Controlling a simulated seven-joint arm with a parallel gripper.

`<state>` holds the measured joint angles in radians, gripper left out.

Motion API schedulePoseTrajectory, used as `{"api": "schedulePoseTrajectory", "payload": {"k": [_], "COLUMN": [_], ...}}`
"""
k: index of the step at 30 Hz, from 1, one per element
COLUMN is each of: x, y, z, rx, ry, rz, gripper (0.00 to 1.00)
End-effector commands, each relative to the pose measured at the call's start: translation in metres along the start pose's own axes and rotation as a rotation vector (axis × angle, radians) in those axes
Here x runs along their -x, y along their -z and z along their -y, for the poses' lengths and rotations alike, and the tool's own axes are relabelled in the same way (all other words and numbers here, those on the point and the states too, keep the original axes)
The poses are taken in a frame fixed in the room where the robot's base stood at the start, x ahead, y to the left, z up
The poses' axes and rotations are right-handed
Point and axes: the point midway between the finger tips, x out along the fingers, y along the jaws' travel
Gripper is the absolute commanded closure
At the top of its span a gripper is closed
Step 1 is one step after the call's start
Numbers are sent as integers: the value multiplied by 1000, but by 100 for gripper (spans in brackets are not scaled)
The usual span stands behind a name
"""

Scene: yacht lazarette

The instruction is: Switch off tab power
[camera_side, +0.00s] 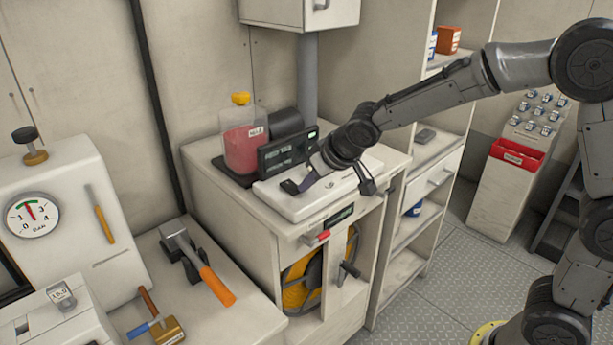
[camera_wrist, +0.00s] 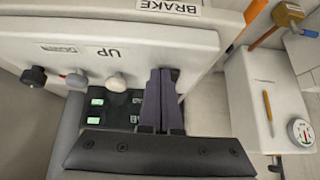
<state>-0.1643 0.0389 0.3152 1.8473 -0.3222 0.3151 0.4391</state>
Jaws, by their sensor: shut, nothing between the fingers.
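My gripper (camera_side: 290,187) is low over the white panel (camera_side: 327,199) on the cabinet top, its fingers pointing at the panel. In the wrist view the two dark fingers of my gripper (camera_wrist: 162,98) are together and empty, over or in front of the panel's edge. Whether they touch it I cannot tell. A dark display box (camera_side: 285,150) stands behind the panel; its text is too small to read surely. The wrist view shows its green-lit readouts (camera_wrist: 97,102). Beside it are a dark knob (camera_wrist: 34,77), a grey knob (camera_wrist: 76,80) and a pale knob (camera_wrist: 115,80). No power label is readable.
A jug of red liquid (camera_side: 245,139) stands left of the display box. A red-tipped lever (camera_side: 317,238) juts from the cabinet front. An orange-handled tool (camera_side: 205,267) lies on the lower bench. A gauge cabinet (camera_side: 77,211) stands at left. Floor at right is partly open.

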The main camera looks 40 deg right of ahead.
Motion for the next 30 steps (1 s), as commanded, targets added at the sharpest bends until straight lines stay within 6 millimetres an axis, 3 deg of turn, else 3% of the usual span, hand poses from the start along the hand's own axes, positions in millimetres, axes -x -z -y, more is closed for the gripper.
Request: {"api": "schedulePoseTrajectory", "payload": {"k": [30], "x": [16], "y": [12], "z": [0], "rx": [-1], "ry": [0], "rz": [-1], "gripper": [100]}}
